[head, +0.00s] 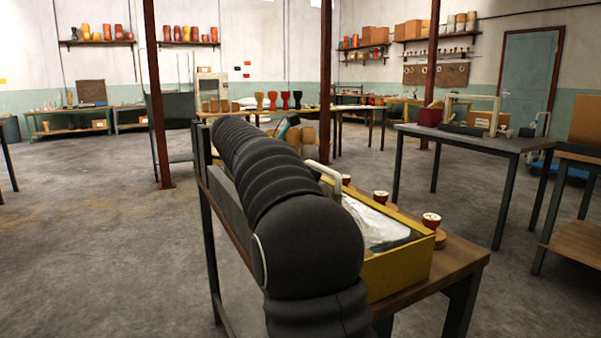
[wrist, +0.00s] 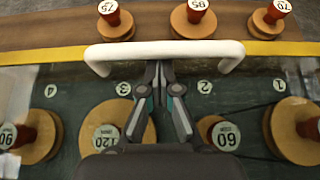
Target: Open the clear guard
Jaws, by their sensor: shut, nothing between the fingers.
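The clear guard (head: 378,222) lies flat over a yellow-framed box (head: 402,272) on a wooden bench in the head view. Its white handle (head: 325,171) shows beside my arm; in the wrist view the handle (wrist: 165,50) is a bar with bent ends near the yellow edge. My gripper (wrist: 160,68) is shut and empty, its fingertips at the middle of the handle bar. I cannot tell whether they touch it. Under the guard are wooden discs with red knobs, among them a 120 weight (wrist: 106,137) and a 60 weight (wrist: 224,136). My arm hides the gripper in the head view.
Beyond the yellow edge, red-knobbed pieces stand on the bench, among them 75 (wrist: 113,20), 85 (wrist: 195,18) and 70 (wrist: 271,17). A grey table (head: 470,139) stands at the right, a red-brown post (head: 325,80) behind the bench. Open floor lies left.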

